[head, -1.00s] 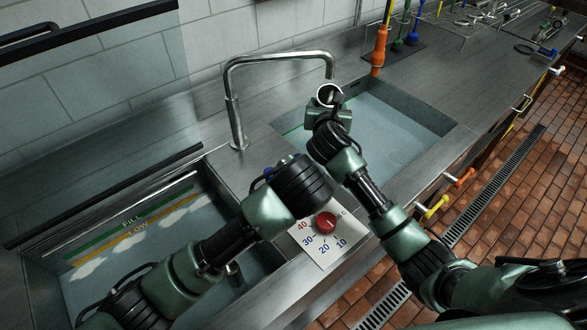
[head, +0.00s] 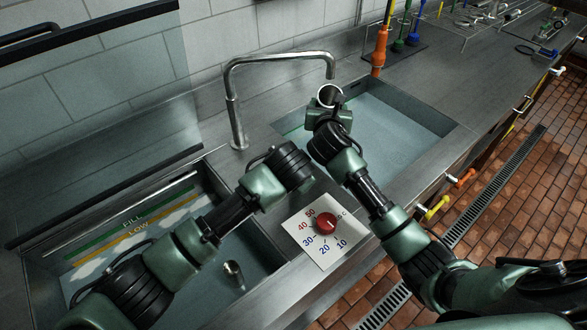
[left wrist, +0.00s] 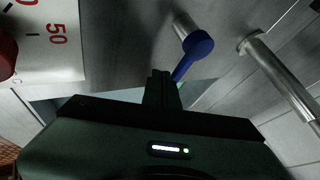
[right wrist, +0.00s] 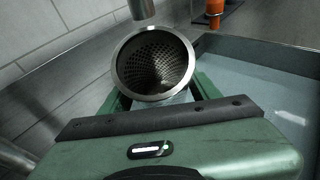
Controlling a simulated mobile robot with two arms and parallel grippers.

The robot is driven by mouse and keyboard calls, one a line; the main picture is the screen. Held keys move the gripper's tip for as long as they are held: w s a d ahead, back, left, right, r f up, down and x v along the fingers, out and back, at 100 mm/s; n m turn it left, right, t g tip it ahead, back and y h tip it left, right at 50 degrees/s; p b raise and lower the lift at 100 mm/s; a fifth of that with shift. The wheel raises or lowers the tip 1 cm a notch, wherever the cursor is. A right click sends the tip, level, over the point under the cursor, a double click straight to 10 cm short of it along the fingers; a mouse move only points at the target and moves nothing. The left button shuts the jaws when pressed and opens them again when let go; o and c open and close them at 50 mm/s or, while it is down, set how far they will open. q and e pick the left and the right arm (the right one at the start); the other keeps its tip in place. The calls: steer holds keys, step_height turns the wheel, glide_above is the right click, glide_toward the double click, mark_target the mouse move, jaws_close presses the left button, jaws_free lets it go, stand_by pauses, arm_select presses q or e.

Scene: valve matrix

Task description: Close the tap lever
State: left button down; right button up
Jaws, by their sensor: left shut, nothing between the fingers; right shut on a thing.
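The tap lever (left wrist: 196,48) is a blue handle on a short metal stem, seen in the left wrist view; my left arm hides it in the head view. My left gripper (left wrist: 162,88) is shut and empty, its fingertips close to the lever's lower end; I cannot tell whether they touch. The tap's metal spout (head: 275,58) arches over the right basin. My right gripper (head: 328,113) is shut on a round metal mesh strainer (right wrist: 153,65), held below the spout's end. No water stream is visible at the spout.
The right basin (head: 400,130) and the left basin (head: 95,290) both hold pale liquid. A red dial (head: 325,223) on a numbered plate sits between them near the front edge. Orange, green and blue-handled items (head: 379,50) stand behind the right basin.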

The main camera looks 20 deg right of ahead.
steer(key=shift+r, duration=0.1)
arm_select(q)
steer(key=shift+w+a+r, duration=0.15)
steer(key=shift+w, duration=0.45)
arm_select(e)
steer(key=shift+s, duration=0.15)
arm_select(q)
steer(key=shift+r, duration=0.1)
steer(key=shift+s, duration=0.1)
steer(key=shift+s+d, duration=0.2)
steer(key=s, duration=0.1)
steer(key=s+d+f, duration=0.1)
steer(key=s, duration=0.1)
steer(key=shift+f, duration=0.1)
arm_select(e)
steer(key=shift+w, duration=0.3)
steer(key=shift+s, duration=0.1)
arm_select(q)
steer(key=v, duration=1)
steer(key=shift+s+d, duration=0.25)
steer(key=shift+s, duration=0.1)
